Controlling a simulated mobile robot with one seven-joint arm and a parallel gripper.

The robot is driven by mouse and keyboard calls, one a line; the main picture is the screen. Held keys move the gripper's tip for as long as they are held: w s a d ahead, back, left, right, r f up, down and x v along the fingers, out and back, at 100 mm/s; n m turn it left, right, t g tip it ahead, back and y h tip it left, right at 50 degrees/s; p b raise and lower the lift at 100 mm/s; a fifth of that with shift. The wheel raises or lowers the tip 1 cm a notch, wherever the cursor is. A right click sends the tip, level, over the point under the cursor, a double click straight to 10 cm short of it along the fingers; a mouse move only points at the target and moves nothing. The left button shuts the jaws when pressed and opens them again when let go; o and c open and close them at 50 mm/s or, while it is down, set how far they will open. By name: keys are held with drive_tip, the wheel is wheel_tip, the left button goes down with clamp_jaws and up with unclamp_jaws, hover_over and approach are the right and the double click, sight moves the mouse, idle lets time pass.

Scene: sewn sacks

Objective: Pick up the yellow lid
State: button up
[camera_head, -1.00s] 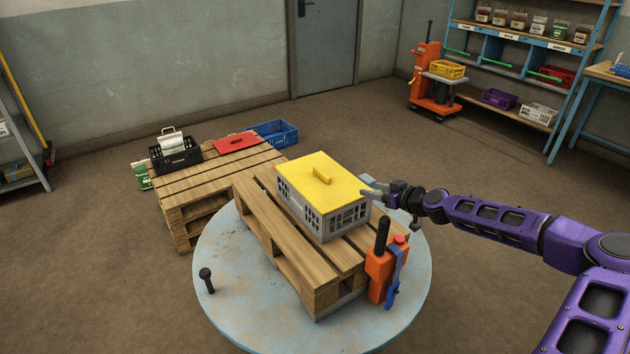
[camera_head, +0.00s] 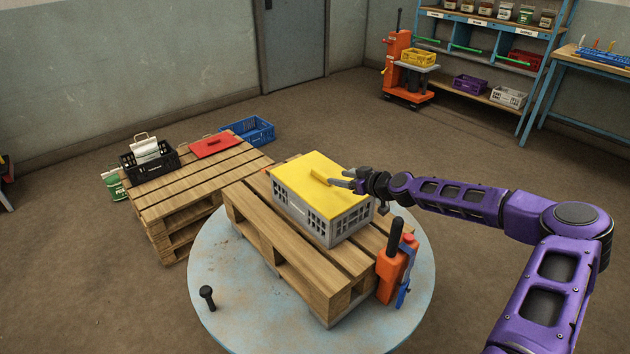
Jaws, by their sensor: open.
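The yellow lid (camera_head: 303,187) lies flat on a grey slatted crate (camera_head: 336,228), with a raised yellow handle (camera_head: 320,177) at its middle. The crate stands on a wooden pallet (camera_head: 262,228) on a round pale-blue platform (camera_head: 232,315). My gripper (camera_head: 338,181) is over the right half of the lid, with its fingers pointing left at the handle. The jaws are open, and the fingertips are at or very close to the handle's right end. I cannot tell whether they touch it or straddle it.
An orange device (camera_head: 390,270) with a black handle stands at the pallet's right end. A black post (camera_head: 207,297) rises from the platform's left. Behind left, another pallet (camera_head: 185,188) holds a black crate (camera_head: 160,163), a red lid (camera_head: 214,145) and a blue crate (camera_head: 250,130).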

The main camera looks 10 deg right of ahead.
sight(327, 177)
drive_tip(key=x, duration=0.7)
drive_tip(key=shift+w+a+f+p, duration=0.15)
drive_tip(key=shift+f+p, duration=0.15)
drive_tip(key=shift+f, duration=0.15)
clamp_jaws()
